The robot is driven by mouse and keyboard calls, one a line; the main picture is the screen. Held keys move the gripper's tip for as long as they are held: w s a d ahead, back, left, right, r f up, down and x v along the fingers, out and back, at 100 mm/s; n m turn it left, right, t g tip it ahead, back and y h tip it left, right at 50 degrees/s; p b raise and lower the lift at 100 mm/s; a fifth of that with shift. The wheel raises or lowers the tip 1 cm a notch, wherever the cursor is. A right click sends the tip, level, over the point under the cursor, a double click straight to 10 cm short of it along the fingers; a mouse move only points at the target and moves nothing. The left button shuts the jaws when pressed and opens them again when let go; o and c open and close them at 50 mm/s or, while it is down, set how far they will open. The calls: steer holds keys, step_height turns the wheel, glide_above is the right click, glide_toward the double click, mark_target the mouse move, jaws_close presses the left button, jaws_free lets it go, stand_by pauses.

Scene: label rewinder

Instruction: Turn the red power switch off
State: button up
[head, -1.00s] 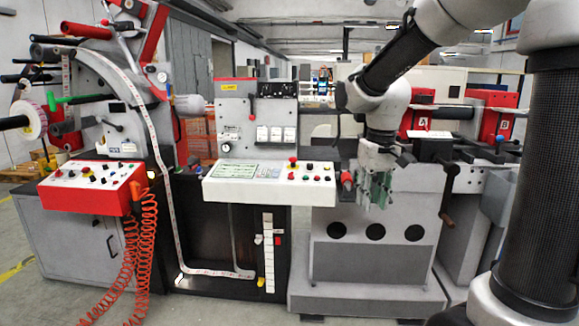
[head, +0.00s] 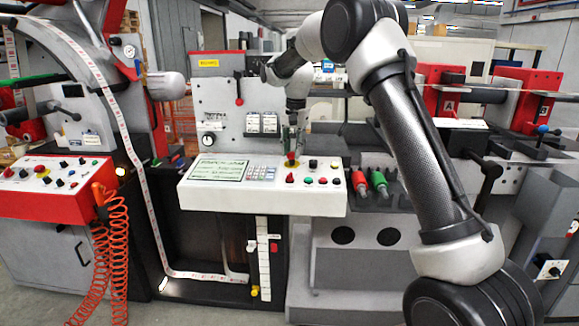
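A small red switch (head: 274,247) sits on the dark lower front of the middle machine, beside a vertical white strip. A red mushroom-shaped knob (head: 291,158) stands on the white control panel (head: 265,200) above it. No readable label shows which of these is the power switch, and its on or off position is too small to tell. My gripper (head: 290,143) points down over the back of the panel, with its fingertips close to the red knob. Contact cannot be told. The fingers are too small and overlapped to show whether they are open.
More buttons line the panel beside the red knob. A red-handled lever (head: 239,100) stands behind it. Red and green handles (head: 368,182) lie to the right. An orange coiled cable (head: 112,250) hangs at left. My arm crosses the right side.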

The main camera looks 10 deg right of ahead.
mark_target(290, 177)
steer(key=shift+s+f+m, duration=0.2)
steer(key=shift+s+m, duration=0.05)
steer(key=shift+m, duration=0.35)
step_height(290, 177, down, 7)
steer(key=shift+w+a+f, duration=0.1)
steer(key=shift+a+f, duration=0.05)
steer(key=shift+f, duration=0.05)
jaws_close()
